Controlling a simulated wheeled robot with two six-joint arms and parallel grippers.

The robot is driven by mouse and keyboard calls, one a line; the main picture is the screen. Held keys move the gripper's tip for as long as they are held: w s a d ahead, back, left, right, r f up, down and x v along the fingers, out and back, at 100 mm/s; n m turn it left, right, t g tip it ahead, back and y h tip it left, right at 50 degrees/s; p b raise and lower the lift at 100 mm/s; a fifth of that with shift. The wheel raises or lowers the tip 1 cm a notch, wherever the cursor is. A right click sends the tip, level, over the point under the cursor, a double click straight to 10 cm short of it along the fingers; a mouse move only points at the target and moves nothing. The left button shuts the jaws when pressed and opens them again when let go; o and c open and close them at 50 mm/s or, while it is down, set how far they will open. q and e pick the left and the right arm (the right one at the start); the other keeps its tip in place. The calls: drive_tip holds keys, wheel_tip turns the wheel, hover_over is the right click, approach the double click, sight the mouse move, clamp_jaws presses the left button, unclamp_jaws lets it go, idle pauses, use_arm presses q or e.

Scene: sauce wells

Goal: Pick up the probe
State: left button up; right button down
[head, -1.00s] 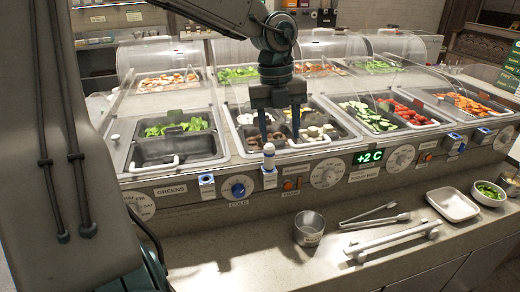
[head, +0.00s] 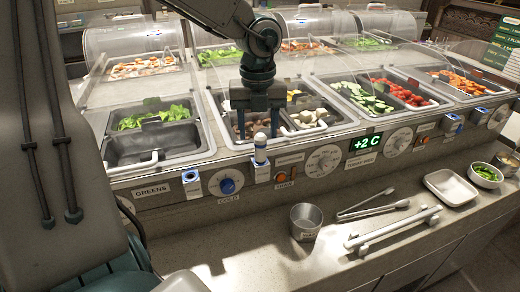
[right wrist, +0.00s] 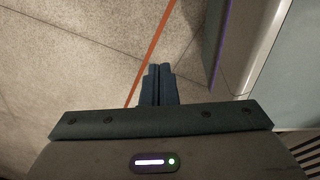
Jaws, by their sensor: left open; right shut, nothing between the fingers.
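The probe (head: 260,149) looks like a small upright white piece with a dark band near its top. It stands in a blue and white holder (head: 262,173) on the front face of the counter. My left gripper (head: 258,134) is open and empty, fingers pointing down. In the head view the probe's top lines up between its fingertips; I cannot tell the depth between them. My right gripper (right wrist: 157,68) is shut and empty above a speckled floor, away from the counter. The lower part of the probe is hidden in its holder.
Food wells with greens (head: 155,116) and cucumber (head: 366,98) lie behind the front rim. A dial (head: 226,183) and another holder (head: 191,184) are left of the probe. A metal cup (head: 305,222), tongs (head: 373,210) and a white tray (head: 451,187) stand on the lower ledge.

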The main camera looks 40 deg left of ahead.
sight(260, 146)
use_arm(q)
drive_tip(key=shift+a+f, duration=0.15)
drive_tip(key=shift+f, duration=0.1)
drive_tip(key=shift+w+d+f+p, duration=0.1)
drive_tip(key=shift+d+f+p, duration=0.15)
drive_tip(key=shift+f+p, duration=0.25)
drive_tip(key=shift+d+f+p, duration=0.25)
drive_tip(key=shift+f+p, duration=0.05)
drive_tip(key=shift+f, duration=0.25)
wheel_tip(260, 146, down, 2)
drive_tip(key=shift+w+a+f, duration=0.1)
drive_tip(key=shift+w+a, duration=0.05)
drive_tip(key=shift+a+f, duration=0.15)
drive_tip(key=shift+f, duration=0.05)
drive_tip(key=shift+r, duration=0.1)
drive_tip(key=shift+c, duration=1.1)
clamp_jaws()
use_arm(e)
drive_tip(key=s, duration=0.2)
drive_tip(key=shift+s, duration=0.4)
use_arm(q)
drive_tip(key=shift+r, duration=0.1)
